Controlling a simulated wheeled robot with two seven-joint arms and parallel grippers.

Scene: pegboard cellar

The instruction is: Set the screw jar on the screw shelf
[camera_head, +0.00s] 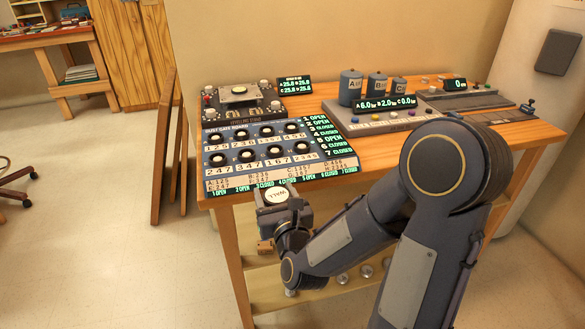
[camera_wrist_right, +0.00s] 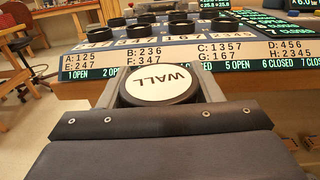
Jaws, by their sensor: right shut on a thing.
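A jar with a round black lid and a white label reading WALL (camera_head: 276,194) is held by my right gripper (camera_head: 277,199), just off the front edge of the bench, at its left part. In the right wrist view the lid (camera_wrist_right: 160,86) sits between the two fingers of the gripper (camera_wrist_right: 162,92), which is shut on it. The jar's body is hidden below the lid. A lower wooden shelf (camera_head: 316,294) under the bench carries several small round pale objects; I cannot tell whether it is the screw shelf. My left gripper is out of view.
The wooden bench (camera_head: 372,157) holds a dust gate board (camera_head: 262,152) with several black knobs close behind the jar. Behind stand a levelling stand (camera_head: 240,96) and blue canisters (camera_head: 350,88). Leaning wooden boards (camera_head: 165,145) stand left of the bench. Floor (camera_head: 90,230) is open at the left.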

